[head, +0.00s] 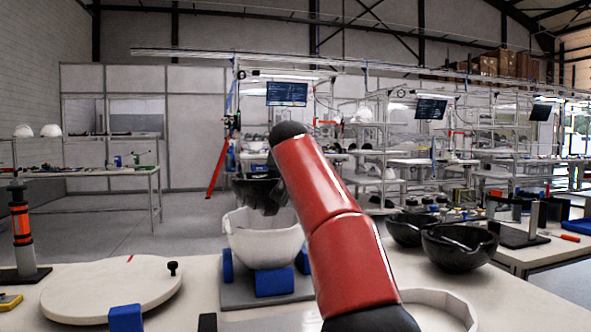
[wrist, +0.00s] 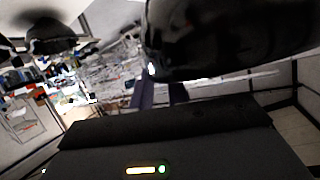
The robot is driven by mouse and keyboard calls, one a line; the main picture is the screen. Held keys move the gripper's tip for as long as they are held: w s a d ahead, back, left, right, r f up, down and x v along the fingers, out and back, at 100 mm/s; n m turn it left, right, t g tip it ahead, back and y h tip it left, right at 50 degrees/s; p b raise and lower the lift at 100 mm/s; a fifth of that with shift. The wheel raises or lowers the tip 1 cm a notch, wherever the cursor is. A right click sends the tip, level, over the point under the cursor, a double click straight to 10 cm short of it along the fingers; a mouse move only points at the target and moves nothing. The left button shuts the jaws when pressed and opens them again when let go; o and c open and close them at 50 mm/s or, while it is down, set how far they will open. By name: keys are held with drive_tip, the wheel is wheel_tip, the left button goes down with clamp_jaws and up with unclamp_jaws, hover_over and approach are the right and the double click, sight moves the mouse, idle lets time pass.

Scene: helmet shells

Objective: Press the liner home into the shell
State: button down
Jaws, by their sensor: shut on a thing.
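The white bowl-like shell (head: 265,243) sits open side up on a grey base between blue blocks (head: 274,282) in the head view. A dark piece, which I take for the black liner (head: 257,192), is just above the shell's rim, partly hidden by my red arm. I cannot tell whether it touches the shell. In the wrist view the liner (wrist: 230,38) is a large glossy black curve at the top. My gripper (wrist: 162,94) is shut on it, its fingers reaching the liner's lower edge. The head view does not show the fingers clearly.
Two black bowls (head: 460,246) rest on the bench to the right. A round cream board (head: 112,290) with a black knob lies at left, near an orange-and-black tool (head: 20,230) on a stand. A pale round tray (head: 440,308) is at front right, beside my arm.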

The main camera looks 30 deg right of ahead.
sight(266, 195)
idle(0.5)
drive_tip(key=shift+a+m, duration=0.15)
drive_tip(key=shift+m, duration=0.25)
drive_tip(key=shift+s+r, duration=0.1)
drive_tip(key=shift+s, duration=0.05)
drive_tip(key=shift+f+b, duration=5.05)
drive_tip(key=shift+f, duration=0.65)
drive_tip(key=c, duration=1.3)
unclamp_jaws()
drive_tip(key=shift+v, duration=3.85)
